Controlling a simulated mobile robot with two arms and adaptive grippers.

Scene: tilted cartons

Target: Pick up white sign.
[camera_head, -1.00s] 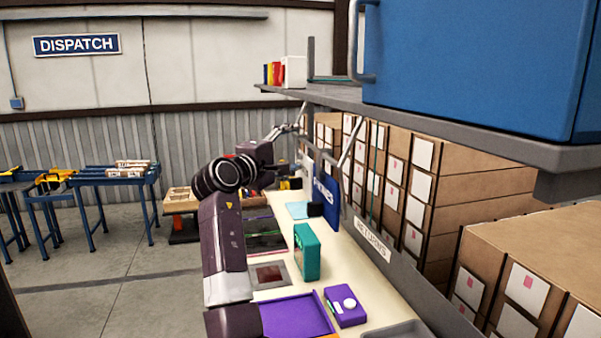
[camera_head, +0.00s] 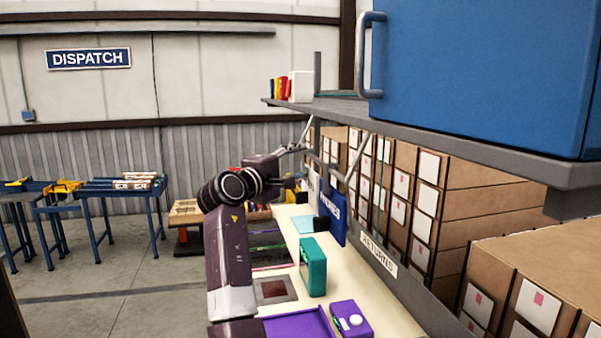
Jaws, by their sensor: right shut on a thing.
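The white sign (camera_head: 313,187) is a pale panel, seen nearly edge-on at the far end of the bench, just left of and behind a blue sign (camera_head: 333,213). My right gripper (camera_head: 303,184) reaches across from the left and is shut on the white sign at its left edge. My own wrist and the small size hide the exact contact, and I cannot tell whether the sign is clear of its support. My left gripper is not in view.
The bench (camera_head: 345,286) holds a teal box (camera_head: 314,266), a purple device (camera_head: 351,319) and a purple tray (camera_head: 297,325). A grey shelf (camera_head: 440,133) with a large blue cabinet (camera_head: 480,75) overhangs it.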

